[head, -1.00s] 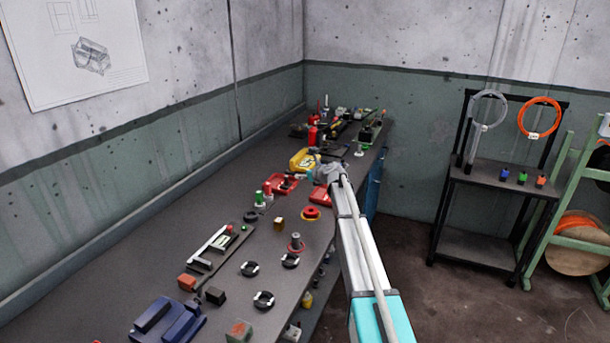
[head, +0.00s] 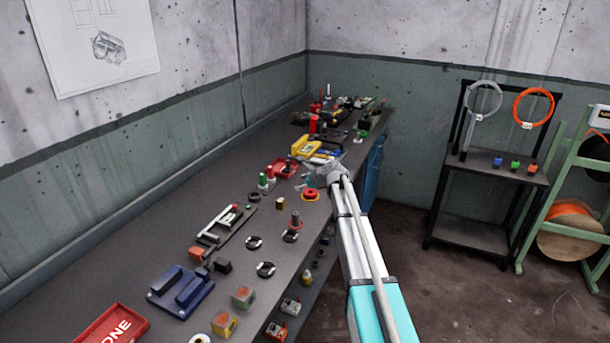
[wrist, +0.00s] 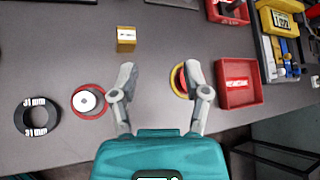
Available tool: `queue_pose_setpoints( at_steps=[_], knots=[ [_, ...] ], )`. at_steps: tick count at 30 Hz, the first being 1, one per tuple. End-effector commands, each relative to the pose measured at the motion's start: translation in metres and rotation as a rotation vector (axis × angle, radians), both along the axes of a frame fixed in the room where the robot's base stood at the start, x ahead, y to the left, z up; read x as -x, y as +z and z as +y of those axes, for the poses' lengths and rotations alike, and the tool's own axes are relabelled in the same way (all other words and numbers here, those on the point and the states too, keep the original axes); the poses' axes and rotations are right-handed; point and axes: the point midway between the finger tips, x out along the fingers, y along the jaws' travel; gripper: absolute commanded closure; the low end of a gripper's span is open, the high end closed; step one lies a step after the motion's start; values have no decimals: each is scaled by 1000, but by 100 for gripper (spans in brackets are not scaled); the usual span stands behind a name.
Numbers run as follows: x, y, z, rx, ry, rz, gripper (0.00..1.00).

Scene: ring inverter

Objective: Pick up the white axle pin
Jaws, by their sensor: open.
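My gripper (head: 310,182) is open and empty above the bench; in the wrist view its two fingers (wrist: 155,82) are spread over bare grey surface. A round piece with a white top (wrist: 87,101) stands inside a red ring, left of the left finger. In the head view it appears as an upright greyish post (head: 296,216); I cannot tell for sure that it is the white axle pin. A red ring with a yellow rim (wrist: 180,81) lies beside the right finger, partly hidden by it. A small brass block (wrist: 126,40) lies beyond the left finger.
A black ring marked 31 mm (wrist: 37,117) lies at left. A red tray (wrist: 238,84) and a yellow meter (wrist: 280,18) are at right. Small posts with red and green parts (head: 266,180) stand farther back. Bare surface lies between my fingers. The bench's front edge is close.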

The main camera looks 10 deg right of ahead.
Motion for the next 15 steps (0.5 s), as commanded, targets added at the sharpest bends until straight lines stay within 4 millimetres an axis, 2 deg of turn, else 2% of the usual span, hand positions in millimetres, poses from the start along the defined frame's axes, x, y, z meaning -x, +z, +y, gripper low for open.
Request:
queue_pose_setpoints(
  at_steps=[11, 15],
  knots=[
    [69, -22, 21, 272, 244, -26, 39],
    [109, -35, 30, 421, 395, -39, 39]
  ],
)
